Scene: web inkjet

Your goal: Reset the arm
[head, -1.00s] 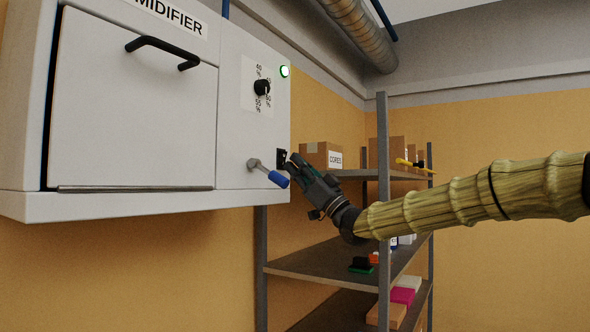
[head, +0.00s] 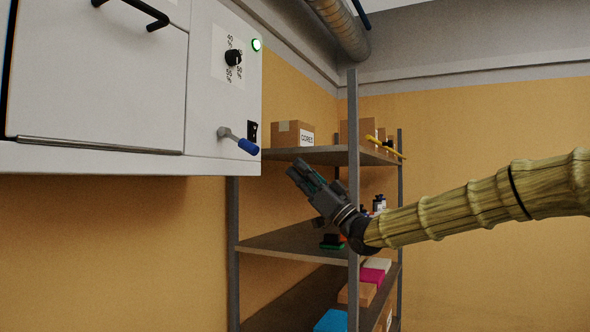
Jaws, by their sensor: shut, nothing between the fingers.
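My gripper (head: 297,168) is at the end of my arm, which reaches in from the right edge of the head view. The fingers are together with nothing between them. They point up and left, in front of the shelf rack. The humidifier (head: 95,100) is a white wall box at the left with a door, a black knob (head: 233,57), a lit green lamp (head: 256,44) and a lever with a blue grip (head: 247,146). My gripper is apart from the lever, to its right and lower in the picture.
A grey shelf rack (head: 353,120) stands behind my gripper and wrist. It holds a labelled cardboard box (head: 292,133), a yellow tool (head: 384,147), a magenta box (head: 373,276) and a blue box (head: 331,321). Open space lies below the humidifier.

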